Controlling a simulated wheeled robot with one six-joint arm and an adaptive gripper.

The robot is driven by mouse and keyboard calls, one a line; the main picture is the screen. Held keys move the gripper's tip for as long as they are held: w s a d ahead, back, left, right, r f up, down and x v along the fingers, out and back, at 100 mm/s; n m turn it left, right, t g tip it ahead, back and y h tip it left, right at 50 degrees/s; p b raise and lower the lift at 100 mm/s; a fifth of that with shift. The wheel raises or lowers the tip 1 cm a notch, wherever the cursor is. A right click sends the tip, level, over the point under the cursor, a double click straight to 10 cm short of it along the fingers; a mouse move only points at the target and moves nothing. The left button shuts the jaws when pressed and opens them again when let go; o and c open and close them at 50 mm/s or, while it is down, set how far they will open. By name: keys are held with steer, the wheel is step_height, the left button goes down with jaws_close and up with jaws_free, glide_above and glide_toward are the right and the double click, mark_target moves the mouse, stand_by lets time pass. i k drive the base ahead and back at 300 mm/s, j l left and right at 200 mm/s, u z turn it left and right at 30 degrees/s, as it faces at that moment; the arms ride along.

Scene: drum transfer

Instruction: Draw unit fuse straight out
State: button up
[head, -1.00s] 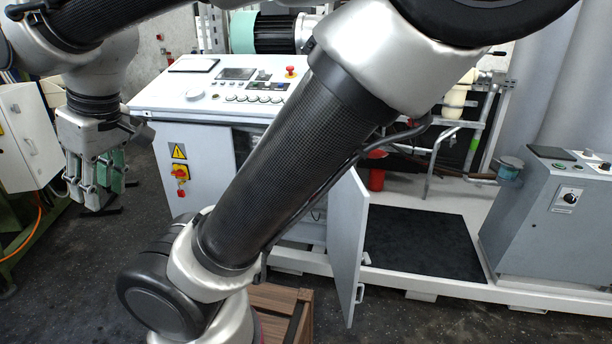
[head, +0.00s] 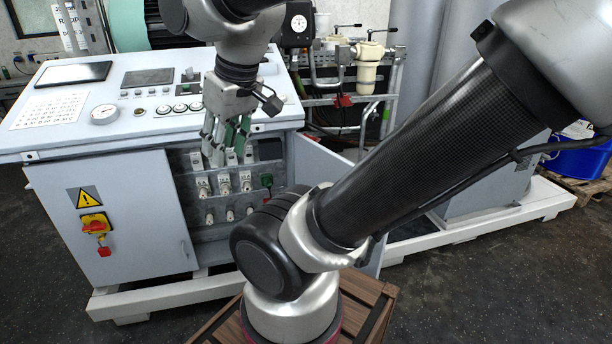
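The open cabinet bay (head: 220,220) holds rows of white fuse holders. The upper row (head: 230,158) is partly behind my fingertips, the middle row (head: 224,184) shows clearly, and a lower row (head: 229,214) sits beneath. No label is readable, so I cannot tell which is the unit fuse. My gripper (head: 228,140) points down in front of the top of the bay. Its green-padded fingers look apart, with nothing visible between them. Whether they touch the upper row cannot be told.
The cabinet's console top (head: 150,112) overhangs the bay. A red and yellow switch (head: 96,224) is on the left door. The swung-open door (head: 325,160) stands at the bay's right. A wooden crate (head: 215,325) stands in front, low down.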

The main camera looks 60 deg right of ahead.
mark_target(247, 186)
steer(key=i+j+z, duration=0.2)
steer(key=z, duration=0.25)
steer(key=i+j+z, duration=0.2)
steer(key=z, duration=0.25)
steer(key=i+j+z, duration=0.15)
steer(key=j+z, duration=0.25)
steer(key=i+j+z, duration=0.1)
steer(key=j+z, duration=0.2)
steer(key=z, duration=0.15)
steer(key=j+z, duration=0.7)
steer(key=i+j, duration=0.05)
